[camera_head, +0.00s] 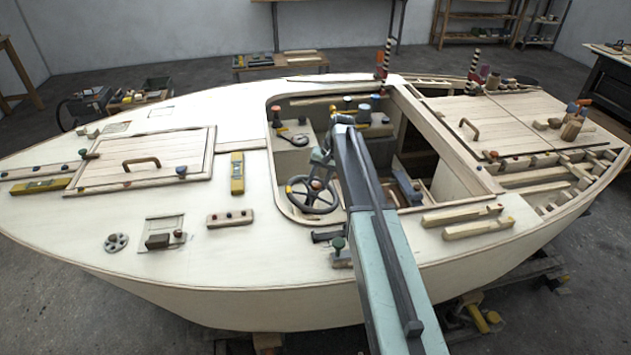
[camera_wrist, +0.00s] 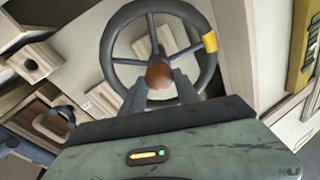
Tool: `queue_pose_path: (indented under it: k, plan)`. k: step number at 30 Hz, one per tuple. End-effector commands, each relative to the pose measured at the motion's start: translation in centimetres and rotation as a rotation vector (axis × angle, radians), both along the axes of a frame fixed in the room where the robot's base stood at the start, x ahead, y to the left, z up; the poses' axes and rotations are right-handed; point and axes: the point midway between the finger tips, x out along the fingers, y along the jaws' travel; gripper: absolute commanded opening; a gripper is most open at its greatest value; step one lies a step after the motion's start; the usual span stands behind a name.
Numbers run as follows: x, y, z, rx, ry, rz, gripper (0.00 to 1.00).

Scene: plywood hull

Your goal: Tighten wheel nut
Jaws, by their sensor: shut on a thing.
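The dark steering wheel (camera_head: 312,197) with a yellow band on its rim sits in the cockpit opening of the plywood hull. It also shows in the wrist view (camera_wrist: 108,52), its spokes meeting at a round reddish-brown wheel nut (camera_wrist: 159,75). In the head view the nut (camera_head: 316,184) is a small reddish spot at the hub. My gripper (camera_wrist: 160,84) is shut on the wheel nut, its two dark fingers on either side of it. In the head view my gripper (camera_head: 318,174) reaches down over the wheel, and my arm hides part of the cockpit.
The cockpit coaming (camera_head: 269,150) surrounds the wheel closely. A yellow level (camera_head: 237,173) lies on the deck to the left. Wooden strips (camera_head: 462,213) lie on the right deck, and a hatch with a handle (camera_head: 141,164) is at the left.

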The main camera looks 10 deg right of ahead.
Motion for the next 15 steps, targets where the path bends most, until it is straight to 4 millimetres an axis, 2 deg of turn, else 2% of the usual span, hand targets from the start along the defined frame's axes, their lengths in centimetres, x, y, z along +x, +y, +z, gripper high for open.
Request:
queue_pose_path:
  k: [15]
  plan:
    - [-0.26, -0.19, 0.01, -0.005, 0.157, -0.463, 0.0]
